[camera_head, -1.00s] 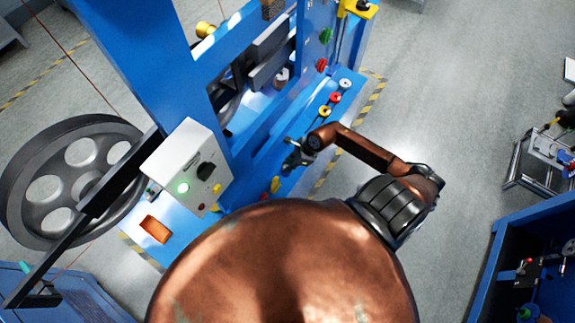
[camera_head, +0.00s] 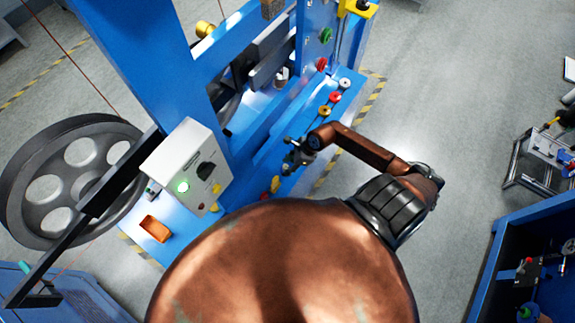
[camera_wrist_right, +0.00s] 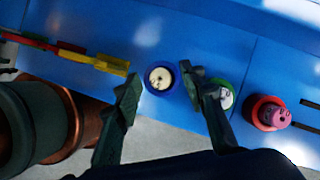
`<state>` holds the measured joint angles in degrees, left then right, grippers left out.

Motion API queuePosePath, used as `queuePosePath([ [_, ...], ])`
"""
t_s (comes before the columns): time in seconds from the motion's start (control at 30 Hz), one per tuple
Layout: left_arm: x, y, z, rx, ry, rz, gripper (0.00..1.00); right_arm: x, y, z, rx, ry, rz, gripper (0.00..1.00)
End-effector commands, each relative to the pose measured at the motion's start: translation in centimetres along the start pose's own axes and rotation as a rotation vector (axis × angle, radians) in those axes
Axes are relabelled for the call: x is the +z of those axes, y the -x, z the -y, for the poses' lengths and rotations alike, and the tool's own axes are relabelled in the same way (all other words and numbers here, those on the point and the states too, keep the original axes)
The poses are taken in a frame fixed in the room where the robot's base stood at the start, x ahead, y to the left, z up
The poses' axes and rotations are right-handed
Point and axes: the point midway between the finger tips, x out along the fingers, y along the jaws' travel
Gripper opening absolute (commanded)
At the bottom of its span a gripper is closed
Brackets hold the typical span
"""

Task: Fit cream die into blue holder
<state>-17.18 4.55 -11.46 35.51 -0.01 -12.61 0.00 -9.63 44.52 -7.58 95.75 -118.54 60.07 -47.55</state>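In the right wrist view, a round cream die (camera_wrist_right: 160,78) with small dark marks shows inside the ring of the blue holder (camera_wrist_right: 150,87) on a blue surface. I cannot tell how deep it sits. My right gripper (camera_wrist_right: 161,84) is open, its two dark fingers apart on either side of the holder in this view, with nothing clamped between them. In the head view, my right gripper (camera_head: 297,156) is low over the blue bench ledge, and the die and blue holder are too small or hidden to make out. My left gripper is not in view.
Beside the blue holder are a green holder (camera_wrist_right: 230,87) with a pale die and a red holder (camera_wrist_right: 257,113) with a pink die. A stepped red and yellow bar (camera_wrist_right: 110,65) lies to the left. A grey control box (camera_head: 190,160) stands left of the ledge.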

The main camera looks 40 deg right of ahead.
Motion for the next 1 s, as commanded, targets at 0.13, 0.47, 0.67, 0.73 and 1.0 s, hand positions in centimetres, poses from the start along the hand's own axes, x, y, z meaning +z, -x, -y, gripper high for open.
queuePosePath([
  [0.13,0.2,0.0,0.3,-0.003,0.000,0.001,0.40,0.0,0.1,0.0,0.000,0.000,0.000,0.38],
  [0.47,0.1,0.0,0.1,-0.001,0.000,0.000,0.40,-0.1,4.5,0.1,-0.004,0.003,-0.003,0.38],
  [0.67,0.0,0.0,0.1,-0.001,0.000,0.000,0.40,-0.1,8.6,0.0,-0.001,0.002,-0.003,0.38],
  [0.73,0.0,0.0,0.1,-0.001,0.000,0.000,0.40,-0.1,9.7,0.0,-0.001,0.003,-0.003,0.38],
  [1.0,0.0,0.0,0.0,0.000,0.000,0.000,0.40,0.0,12.0,0.0,0.000,0.000,0.000,0.38],
])
